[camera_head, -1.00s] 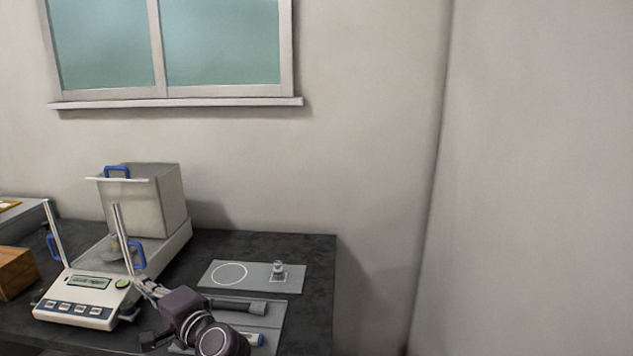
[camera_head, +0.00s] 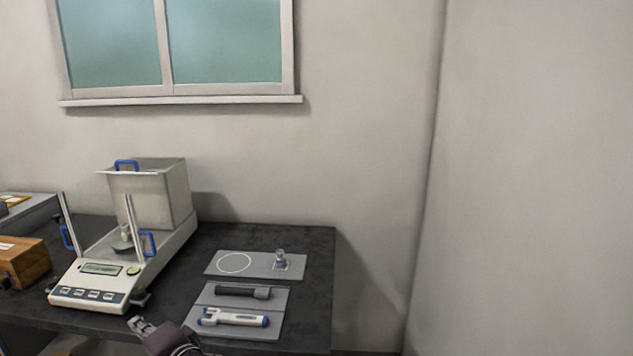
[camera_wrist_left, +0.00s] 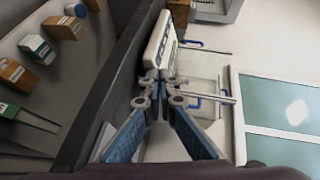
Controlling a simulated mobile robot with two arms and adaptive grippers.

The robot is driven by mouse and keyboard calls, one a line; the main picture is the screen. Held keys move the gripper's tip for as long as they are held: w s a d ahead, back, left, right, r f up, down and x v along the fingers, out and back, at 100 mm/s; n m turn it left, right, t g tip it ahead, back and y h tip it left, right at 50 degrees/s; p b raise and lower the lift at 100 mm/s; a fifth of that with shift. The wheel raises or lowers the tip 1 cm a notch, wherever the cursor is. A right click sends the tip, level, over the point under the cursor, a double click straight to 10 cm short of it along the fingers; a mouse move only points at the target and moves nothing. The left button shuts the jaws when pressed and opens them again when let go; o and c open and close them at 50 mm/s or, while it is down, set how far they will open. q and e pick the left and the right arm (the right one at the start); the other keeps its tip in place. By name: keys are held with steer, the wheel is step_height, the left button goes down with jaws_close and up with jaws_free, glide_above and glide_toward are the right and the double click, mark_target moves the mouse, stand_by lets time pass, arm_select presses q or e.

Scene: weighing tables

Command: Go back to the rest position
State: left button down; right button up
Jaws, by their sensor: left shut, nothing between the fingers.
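My left gripper (camera_head: 139,324) shows at the bottom edge of the head view, in front of the table's near edge and below the balance. It is shut and empty. In the left wrist view its blue-padded fingers (camera_wrist_left: 159,82) come together with nothing between them. The wrist and part of my left arm run out of the bottom of the head view. My right gripper is in neither view.
The balance (camera_head: 92,283) stands on the dark table (camera_head: 312,290), with a small object on its pan. Grey mats (camera_head: 215,268) hold a small vial (camera_head: 281,260), a dark tool (camera_head: 243,291) and a white-blue tool (camera_head: 236,319). A wooden box (camera_head: 30,262) stands left.

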arm_select(q)
steer(key=s+d+f+n+g+h, duration=0.1)
steer(key=s+d+f+h, duration=0.15)
steer(key=s+f, duration=0.5)
steer(key=s+d+f+n+g+h, duration=0.1)
steer(key=s+f+h, duration=0.2)
steer(key=s+f, duration=0.4)
steer(key=s+d+f+n+g+h, duration=0.1)
steer(key=s+d+f+g+h, duration=0.2)
steer(key=s+d, duration=0.5)
steer(key=s+d+f+n+g+h, duration=0.1)
steer(key=s+d+f+h, duration=0.35)
steer(key=s, duration=0.65)
step_height(320, 180, down, 26)
steer(key=s+g, duration=0.1)
steer(key=s, duration=0.1)
steer(key=s+a+f+g, duration=0.1)
steer(key=s+a+f, duration=0.1)
steer(key=s+f, duration=1.2)
steer(key=shift+s+a+f+m, duration=0.2)
steer(key=shift+s+f+m, duration=0.2)
steer(key=shift+s, duration=0.85)
